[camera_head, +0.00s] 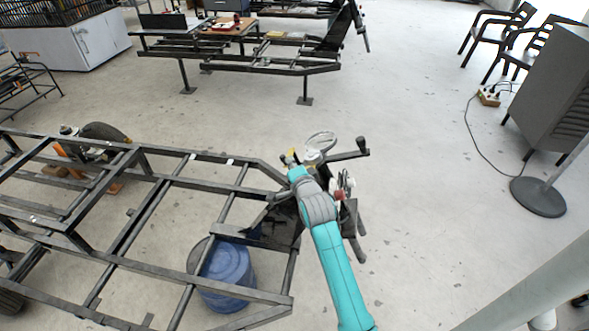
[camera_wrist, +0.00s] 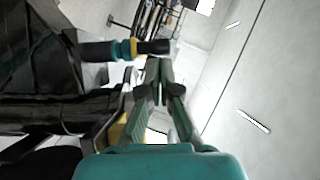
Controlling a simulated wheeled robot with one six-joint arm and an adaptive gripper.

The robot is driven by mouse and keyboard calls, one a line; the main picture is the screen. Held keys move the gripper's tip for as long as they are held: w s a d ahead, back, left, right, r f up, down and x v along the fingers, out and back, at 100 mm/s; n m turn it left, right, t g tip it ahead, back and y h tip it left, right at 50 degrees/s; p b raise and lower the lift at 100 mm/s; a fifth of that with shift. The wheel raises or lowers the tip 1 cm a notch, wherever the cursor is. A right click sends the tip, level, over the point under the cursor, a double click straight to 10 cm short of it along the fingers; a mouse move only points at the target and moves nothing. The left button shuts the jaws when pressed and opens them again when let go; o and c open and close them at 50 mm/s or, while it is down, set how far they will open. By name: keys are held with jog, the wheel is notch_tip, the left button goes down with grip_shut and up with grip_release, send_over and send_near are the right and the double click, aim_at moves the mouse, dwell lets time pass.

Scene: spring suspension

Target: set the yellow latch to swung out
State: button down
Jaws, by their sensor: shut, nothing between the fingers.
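A yellow part, which looks like the latch (camera_wrist: 116,130), shows in the wrist view left of and below my fingers, beside a grey metal piece. My gripper partly hides it, and I cannot tell how far it is swung. In the head view a small yellow spot (camera_head: 292,152) shows at the tip of my arm. My gripper (camera_wrist: 160,63) is shut and empty, its fingertips together. They are close to the black end of a rod with teal and yellow bands (camera_wrist: 125,49); I cannot tell whether they touch it.
A dark metal frame (camera_head: 190,272) fills the lower left of the head view, with a blue drum (camera_head: 228,270) under it. A round silver part (camera_head: 321,141) and a black bar (camera_head: 345,156) stand close to my gripper.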

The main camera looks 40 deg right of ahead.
jog(key=shift+w+d, duration=0.1)
jog(key=shift+w, duration=0.15)
jog(key=shift+w+a+f, duration=0.3)
jog(key=shift+w+a, duration=0.15)
jog(key=shift+a, duration=0.15)
dwell(0.5)
jog(key=shift+w+a+f, duration=0.2)
jog(key=shift+w+a, duration=0.05)
jog(key=w+a+f, duration=0.2)
jog(key=w+f, duration=0.1)
jog(key=w, duration=0.5)
jog(key=shift+h, duration=0.4)
jog(key=shift+a+f, duration=0.15)
dwell(1.3)
